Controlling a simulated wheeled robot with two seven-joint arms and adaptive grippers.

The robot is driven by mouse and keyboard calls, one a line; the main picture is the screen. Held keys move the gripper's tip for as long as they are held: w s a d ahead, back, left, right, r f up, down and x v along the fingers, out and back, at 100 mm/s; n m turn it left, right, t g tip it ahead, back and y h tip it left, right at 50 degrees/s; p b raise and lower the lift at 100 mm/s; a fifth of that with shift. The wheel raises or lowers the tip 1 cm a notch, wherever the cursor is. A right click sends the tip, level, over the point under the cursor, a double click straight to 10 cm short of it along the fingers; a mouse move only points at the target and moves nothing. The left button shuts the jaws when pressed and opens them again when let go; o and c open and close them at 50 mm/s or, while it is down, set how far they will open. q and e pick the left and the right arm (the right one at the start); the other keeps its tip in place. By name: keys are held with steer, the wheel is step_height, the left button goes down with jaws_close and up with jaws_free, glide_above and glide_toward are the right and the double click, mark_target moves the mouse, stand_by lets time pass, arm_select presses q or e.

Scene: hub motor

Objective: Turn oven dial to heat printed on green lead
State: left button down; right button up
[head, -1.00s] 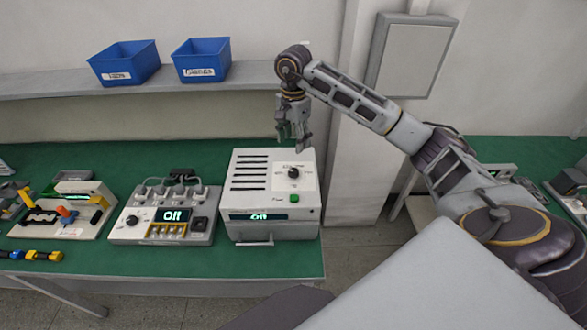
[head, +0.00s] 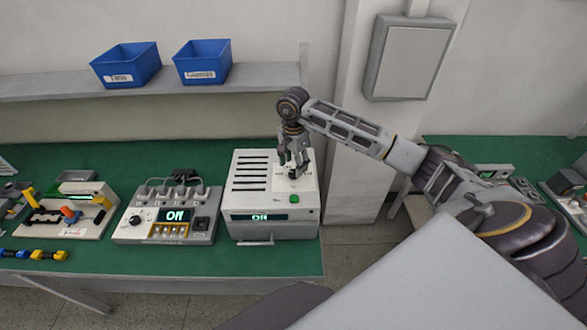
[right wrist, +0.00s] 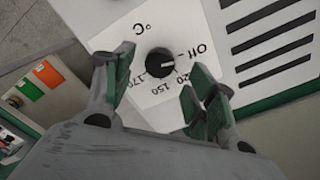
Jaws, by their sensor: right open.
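The oven (head: 248,210) is a white box with vent slots, a green button and a front display reading Off. Its black dial (right wrist: 160,62) sits on a white plate printed Off, 120, 150, 170 and °C in the right wrist view. The dial's pale mark seems to face the Off side. I cannot make out a green lead. My left gripper is out of view.
A fixture (head: 68,215) with yellow and orange parts is further left. Two blue bins (head: 125,66) (head: 202,63) stand on the shelf. A wall pillar rises behind right of the oven.

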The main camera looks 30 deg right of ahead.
mark_target(293, 172)
steer(key=shift+f+p, duration=0.35)
steer(key=shift+f, duration=1.3)
steer(key=shift+c, duration=0.3)
steer(key=c, duration=1)
